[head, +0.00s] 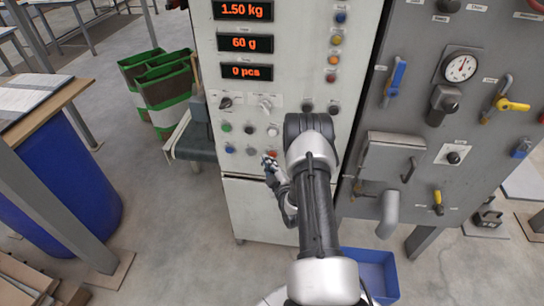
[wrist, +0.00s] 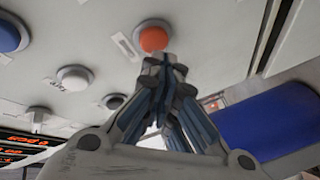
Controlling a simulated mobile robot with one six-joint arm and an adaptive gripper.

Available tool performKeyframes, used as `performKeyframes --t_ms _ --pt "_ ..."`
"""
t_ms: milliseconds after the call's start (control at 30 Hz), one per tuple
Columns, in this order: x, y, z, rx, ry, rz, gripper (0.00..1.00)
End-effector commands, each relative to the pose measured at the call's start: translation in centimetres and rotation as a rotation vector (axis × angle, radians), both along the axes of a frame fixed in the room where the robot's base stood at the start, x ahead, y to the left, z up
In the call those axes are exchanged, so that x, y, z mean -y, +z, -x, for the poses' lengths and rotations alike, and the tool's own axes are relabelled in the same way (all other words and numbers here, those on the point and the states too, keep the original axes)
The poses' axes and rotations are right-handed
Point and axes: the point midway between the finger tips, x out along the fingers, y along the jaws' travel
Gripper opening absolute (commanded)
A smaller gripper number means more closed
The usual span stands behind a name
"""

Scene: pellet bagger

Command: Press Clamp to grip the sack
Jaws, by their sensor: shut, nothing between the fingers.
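The control panel (head: 230,105) stands upright in front of me, with several round buttons on its lower part. My gripper (head: 269,160) is shut and empty at the lower right of the button group, close to an orange-red button (head: 272,153). In the wrist view my closed fingertips (wrist: 172,65) lie just below that orange-red button (wrist: 153,39); I cannot tell whether they touch it. A white button (wrist: 74,78) and a blue button (wrist: 10,36) lie left of it. The labels are too small to read, so I cannot tell which button is Clamp. No clamped sack is visible.
Red displays (head: 246,42) are above the buttons. A grey panel (head: 450,120) with valves and a gauge stands right. Green and brown containers (head: 160,85) stand behind left. A table (head: 45,105) over a blue drum (head: 65,185) is left; a blue bin (head: 378,270) is low right.

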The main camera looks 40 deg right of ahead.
Motion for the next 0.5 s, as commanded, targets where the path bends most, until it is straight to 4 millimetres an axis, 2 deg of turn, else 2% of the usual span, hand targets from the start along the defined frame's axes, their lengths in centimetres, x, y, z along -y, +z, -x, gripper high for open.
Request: performKeyframes --t_ms 333,500 --pt "-0.3 0.0 0.2 0.000 0.000 0.000 0.00" --pt "-1.4 0.0 1.1 -0.001 0.001 -0.002 0.00"
